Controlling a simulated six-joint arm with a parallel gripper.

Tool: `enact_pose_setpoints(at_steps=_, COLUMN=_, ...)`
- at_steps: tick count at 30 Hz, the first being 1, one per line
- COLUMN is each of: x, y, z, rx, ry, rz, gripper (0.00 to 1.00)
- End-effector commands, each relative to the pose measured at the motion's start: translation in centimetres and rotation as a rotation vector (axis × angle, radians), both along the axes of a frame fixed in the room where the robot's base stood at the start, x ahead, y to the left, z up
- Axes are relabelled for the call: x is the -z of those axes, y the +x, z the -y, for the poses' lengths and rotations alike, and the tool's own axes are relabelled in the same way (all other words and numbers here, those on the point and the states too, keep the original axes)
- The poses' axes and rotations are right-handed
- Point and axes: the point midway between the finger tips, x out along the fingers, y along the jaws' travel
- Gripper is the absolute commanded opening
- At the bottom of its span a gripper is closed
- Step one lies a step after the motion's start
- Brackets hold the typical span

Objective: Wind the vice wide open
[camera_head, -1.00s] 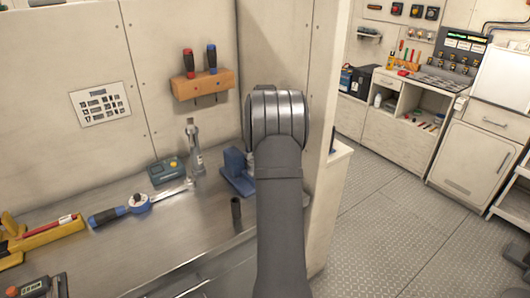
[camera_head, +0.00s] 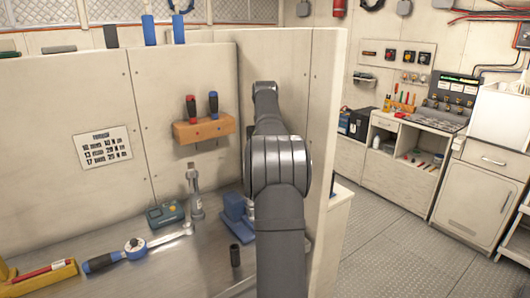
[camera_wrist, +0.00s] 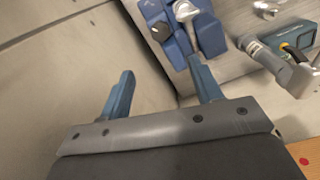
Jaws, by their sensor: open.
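The blue vice (camera_head: 236,214) stands on the metal bench at the foot of the panel, its right side hidden by my arm in the head view. In the wrist view the vice (camera_wrist: 207,34) is at the top, with a dark round knob and a shiny metal part on it. The width of its jaw gap cannot be made out. My gripper (camera_wrist: 160,66) is open and empty in the wrist view, its two blue-grey fingers spread and pointing towards the vice. The right fingertip appears just below it; contact cannot be told. The gripper is not visible in the head view.
A grey upright tool (camera_head: 195,195) and a teal meter (camera_head: 165,215) stand left of the vice. A blue-handled wrench (camera_head: 135,247) and a black cylinder (camera_head: 235,255) are nearer. A wooden screwdriver rack (camera_head: 203,130) is on the wall. A partition (camera_head: 322,150) rises at right.

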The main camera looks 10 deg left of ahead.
Motion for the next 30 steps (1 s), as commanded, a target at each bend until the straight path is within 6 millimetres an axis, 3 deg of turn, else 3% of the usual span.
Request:
enact_pose_setpoints(at_steps=6, x=-1.7, y=0.0, z=0.0, rx=0.000, ry=0.000, rz=0.000, gripper=0.59)
enact_pose_setpoints(at_steps=15, x=-1.9, y=0.0, z=0.0, rx=0.000, ry=-0.001, rz=-0.001, gripper=0.59)
enact_pose_setpoints(at_steps=17, x=-1.7, y=0.1, z=-0.1, rx=-0.001, ry=0.000, rz=-0.002, gripper=0.47)
enact_pose_setpoints(at_steps=20, x=-1.5, y=0.1, z=-0.1, rx=-0.001, ry=0.000, rz=-0.002, gripper=0.46)
enact_pose_setpoints(at_steps=26, x=0.3, y=0.1, z=-0.1, rx=-0.001, ry=-0.002, rz=-0.005, gripper=0.46)
enact_pose_setpoints(at_steps=30, x=3.0, y=0.1, z=-0.1, rx=-0.001, ry=-0.001, rz=-0.006, gripper=0.46)
